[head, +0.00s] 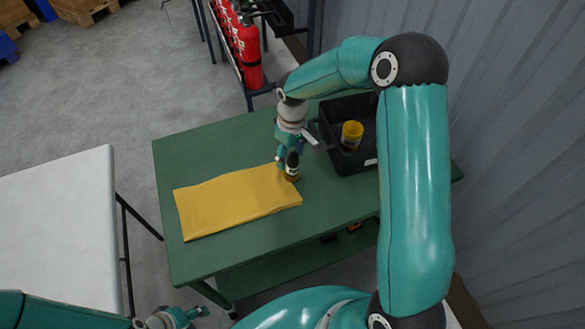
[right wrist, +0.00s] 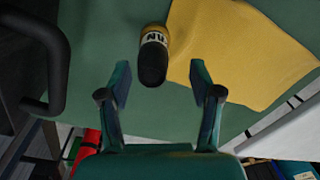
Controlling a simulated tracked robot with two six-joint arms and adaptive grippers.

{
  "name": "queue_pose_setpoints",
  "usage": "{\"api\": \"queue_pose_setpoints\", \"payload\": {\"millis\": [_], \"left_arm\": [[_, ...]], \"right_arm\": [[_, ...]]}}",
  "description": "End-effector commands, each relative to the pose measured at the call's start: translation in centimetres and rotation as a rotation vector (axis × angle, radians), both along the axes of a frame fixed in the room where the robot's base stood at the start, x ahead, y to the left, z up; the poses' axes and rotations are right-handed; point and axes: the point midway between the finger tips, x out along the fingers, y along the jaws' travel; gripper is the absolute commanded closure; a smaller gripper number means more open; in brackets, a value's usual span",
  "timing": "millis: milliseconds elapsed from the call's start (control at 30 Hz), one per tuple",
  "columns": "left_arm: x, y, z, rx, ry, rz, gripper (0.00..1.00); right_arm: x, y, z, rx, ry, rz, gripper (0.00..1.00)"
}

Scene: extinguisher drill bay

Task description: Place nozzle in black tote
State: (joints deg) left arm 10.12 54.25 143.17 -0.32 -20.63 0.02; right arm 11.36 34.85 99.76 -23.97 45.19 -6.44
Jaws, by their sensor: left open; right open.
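A short black piece with a yellow band, which looks like the nozzle (head: 292,166), stands on the green table at the right end of the yellow cloth. It also shows in the right wrist view (right wrist: 153,58), just beyond the fingertips and between their lines. My right gripper (head: 284,157) is open above and beside it, with nothing between its fingers. The black tote (head: 347,168) stands to the right on the table, partly hidden by my right arm. A yellow cylindrical item (head: 352,131) is inside it. My left gripper (head: 185,316) is open at the bottom edge, away from the table.
The yellow cloth (head: 232,203) lies flat on the green table (head: 180,158). A white table (head: 60,230) stands at the left. Red extinguishers (head: 246,50) stand on a rack behind. A grey corrugated wall (head: 510,130) closes off the right side.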

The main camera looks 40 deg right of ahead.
Motion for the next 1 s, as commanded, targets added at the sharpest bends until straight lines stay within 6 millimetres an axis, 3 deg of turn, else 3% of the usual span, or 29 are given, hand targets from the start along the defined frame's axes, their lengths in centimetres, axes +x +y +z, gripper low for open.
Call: {"api": "queue_pose_setpoints", "payload": {"millis": [400,667,1000], "left_arm": [[0.0,0.0,1.6,0.0,0.0,0.0,0.54],[0.0,0.0,1.6,0.0,0.0,0.0,0.54],[0.0,0.0,1.6,0.0,0.0,0.0,0.54]], "right_arm": [[-0.3,-0.5,-4.8,0.002,0.002,0.0,0.36],[-0.3,-0.5,-5.1,0.001,0.0,0.0,0.36],[-0.3,-0.5,-5.1,0.001,0.0,0.0,0.89]]}}
